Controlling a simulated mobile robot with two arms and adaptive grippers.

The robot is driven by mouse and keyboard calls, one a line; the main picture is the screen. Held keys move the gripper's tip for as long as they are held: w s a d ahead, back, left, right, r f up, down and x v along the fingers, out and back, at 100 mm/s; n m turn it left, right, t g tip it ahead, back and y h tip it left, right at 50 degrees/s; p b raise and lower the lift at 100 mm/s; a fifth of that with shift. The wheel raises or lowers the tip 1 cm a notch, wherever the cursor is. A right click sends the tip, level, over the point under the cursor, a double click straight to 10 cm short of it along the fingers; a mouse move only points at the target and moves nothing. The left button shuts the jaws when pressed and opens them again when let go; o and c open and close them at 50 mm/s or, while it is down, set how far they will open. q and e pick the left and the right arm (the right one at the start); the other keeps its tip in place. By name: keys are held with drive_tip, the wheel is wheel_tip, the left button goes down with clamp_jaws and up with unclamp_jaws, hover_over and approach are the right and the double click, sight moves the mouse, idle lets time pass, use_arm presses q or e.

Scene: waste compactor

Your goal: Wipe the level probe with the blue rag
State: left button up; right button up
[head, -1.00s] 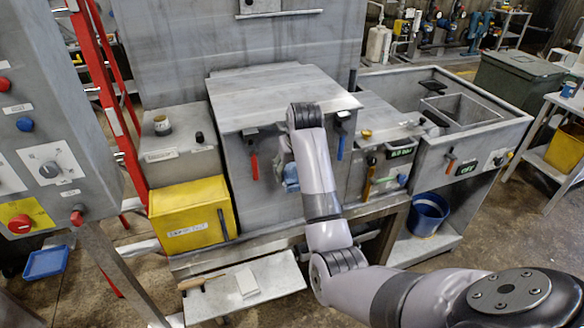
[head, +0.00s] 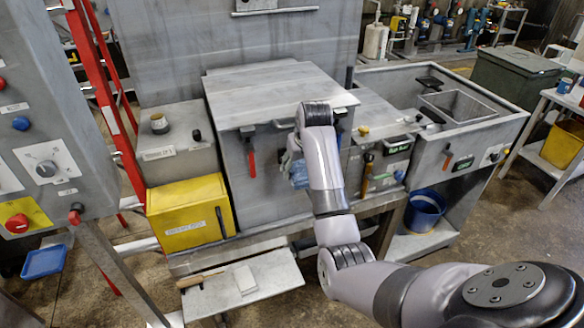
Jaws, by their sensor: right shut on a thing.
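The blue rag (head: 299,175) hangs at the front face of the grey metal box, just left of my right forearm. My right gripper (head: 291,160) is mostly hidden behind my own wrist. It is shut on the rag, and only a small part of it shows. I cannot tell for certain which fitting is the level probe, or whether the rag touches one. My left gripper is not in view.
A red handle (head: 252,163) hangs left of the rag. A yellow box (head: 190,214) stands to the left, and a small shelf (head: 268,282) holds a white block (head: 245,279). A blue bucket (head: 425,211) sits at the right.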

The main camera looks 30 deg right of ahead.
drive_tip(key=shift+s+d, duration=0.95)
drive_tip(key=shift+d, duration=2.9)
drive_tip(key=shift+w+a+f, duration=0.1)
drive_tip(key=shift+w+a, duration=0.35)
drive_tip(key=shift+a, duration=1.35)
drive_tip(key=shift+w+a, duration=0.45)
drive_tip(key=shift+a, duration=1.35)
drive_tip(key=shift+w+a+f, duration=0.1)
drive_tip(key=shift+w+a, duration=0.35)
drive_tip(key=shift+a, duration=1.35)
drive_tip(key=shift+d+r, duration=0.15)
drive_tip(key=shift+r, duration=2.95)
drive_tip(key=shift+r, duration=1.5)
